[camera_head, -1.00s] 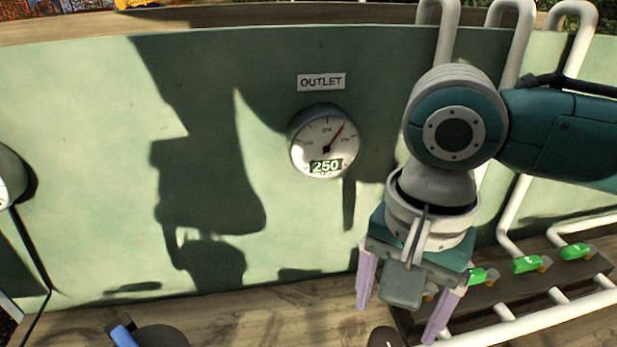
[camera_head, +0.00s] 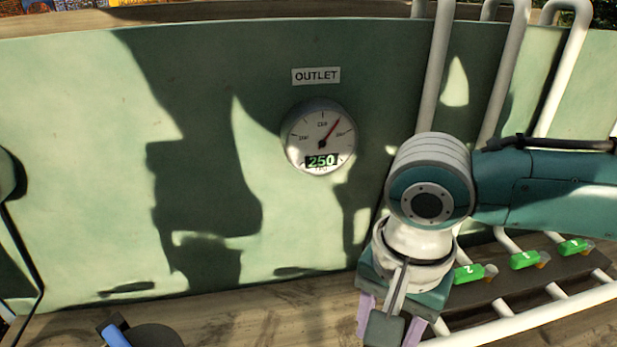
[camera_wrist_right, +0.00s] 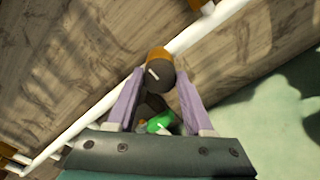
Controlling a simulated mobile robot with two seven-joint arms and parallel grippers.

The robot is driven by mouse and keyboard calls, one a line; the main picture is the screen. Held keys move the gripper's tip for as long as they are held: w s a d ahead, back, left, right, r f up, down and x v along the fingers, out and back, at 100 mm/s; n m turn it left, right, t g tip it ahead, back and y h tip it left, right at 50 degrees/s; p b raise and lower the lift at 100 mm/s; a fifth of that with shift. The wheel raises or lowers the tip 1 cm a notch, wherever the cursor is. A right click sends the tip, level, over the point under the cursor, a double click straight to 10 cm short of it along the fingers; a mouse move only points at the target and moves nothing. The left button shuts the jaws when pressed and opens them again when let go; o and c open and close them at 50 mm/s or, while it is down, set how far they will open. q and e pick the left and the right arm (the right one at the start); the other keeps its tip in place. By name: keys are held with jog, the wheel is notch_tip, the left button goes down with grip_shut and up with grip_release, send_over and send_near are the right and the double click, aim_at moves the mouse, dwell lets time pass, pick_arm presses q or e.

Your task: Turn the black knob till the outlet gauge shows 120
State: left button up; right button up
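The outlet gauge (camera_head: 320,138) on the green wall has a red needle pointing up and right, and its display reads 250. My right gripper (camera_head: 388,330) points down at the lower edge of the head view, with its fingertips cut off. In the right wrist view, the black knob (camera_wrist_right: 160,75) with a white mark lies between the tips of my right gripper (camera_wrist_right: 159,76). The fingers are apart, one on each side of the knob; I cannot tell whether they touch it. The knob is not visible in the head view.
White pipes (camera_head: 435,75) rise along the wall, behind my right arm. Several green-handled valves (camera_head: 527,260) sit on pipes to the right of my gripper. A blue-and-black object (camera_head: 118,332) is at the lower left. The wooden surface (camera_head: 270,320) between is clear.

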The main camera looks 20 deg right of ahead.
grip_shut()
jog(key=shift+r+n+p, duration=0.2)
jog(key=shift+n+p, duration=0.4)
jog(key=shift+p, duration=0.55)
jog(key=shift+n+p, duration=0.8)
jog(key=shift+p, duration=0.05)
jog(key=n+p, duration=0.2)
jog(key=n, duration=0.1)
jog(key=shift+f+n, duration=0.1)
jog(key=shift+n, duration=0.2)
jog(key=n+p, duration=0.1)
jog(key=n, duration=0.4)
jog(key=n+p, duration=0.1)
jog(key=n, duration=0.8)
jog(key=shift+f+n, duration=0.1)
jog(key=shift+n, duration=0.2)
jog(key=n, duration=0.8)
jog(key=shift+b, duration=0.3)
jog(key=shift+n, duration=0.9)
